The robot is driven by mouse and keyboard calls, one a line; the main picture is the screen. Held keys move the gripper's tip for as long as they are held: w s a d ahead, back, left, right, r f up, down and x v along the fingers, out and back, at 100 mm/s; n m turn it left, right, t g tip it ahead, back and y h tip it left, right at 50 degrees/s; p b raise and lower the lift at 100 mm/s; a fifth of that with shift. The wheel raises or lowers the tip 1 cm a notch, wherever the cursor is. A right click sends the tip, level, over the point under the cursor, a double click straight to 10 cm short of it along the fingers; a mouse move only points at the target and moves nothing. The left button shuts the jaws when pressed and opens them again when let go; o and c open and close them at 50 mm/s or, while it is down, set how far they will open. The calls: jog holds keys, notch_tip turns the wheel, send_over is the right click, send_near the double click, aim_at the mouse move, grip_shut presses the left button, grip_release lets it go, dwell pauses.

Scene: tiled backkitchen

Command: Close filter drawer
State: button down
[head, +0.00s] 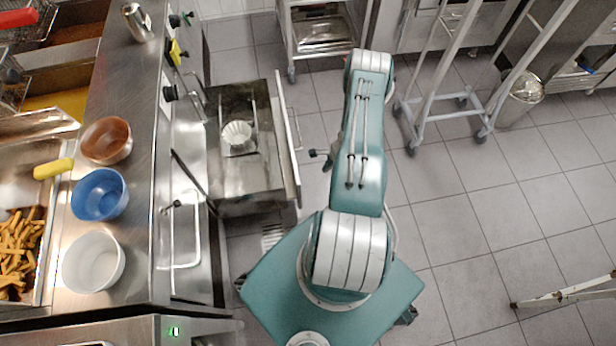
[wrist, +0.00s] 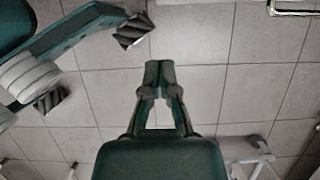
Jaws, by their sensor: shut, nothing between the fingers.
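The filter drawer (head: 240,190) is a steel box pulled out to the right from under the fryer counter in the head view. A white pleated filter cup (head: 236,133) sits inside it. Its upright front panel (head: 287,150) is on the right side and carries a bar handle (head: 296,128). My arm stands to the right of this panel, apart from it. My gripper (wrist: 159,70) is shut and empty in the wrist view, with bare floor tiles beyond its fingertips. In the head view my upper arm mostly hides the gripper. The drawer is not clearly visible in the wrist view.
The steel counter (head: 140,170) at left holds a brown bowl (head: 105,140), a blue bowl (head: 99,194) and a white bowl (head: 93,261). A wheeled rack (head: 440,90) and a bin (head: 521,98) stand at upper right. The tiled floor (head: 500,220) at right is largely free.

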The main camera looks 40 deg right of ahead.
jog(key=w+a+f, duration=0.4)
jog(key=a+f, duration=0.2)
jog(key=f, duration=0.2)
jog(key=shift+a+f, duration=0.25)
jog(key=shift+f, duration=0.05)
jog(key=shift+a, duration=0.1)
jog(key=w+a, duration=0.7)
jog(key=a, duration=0.4)
jog(key=w+a, duration=0.7)
jog(key=a, duration=0.4)
jog(key=shift+a, duration=0.35)
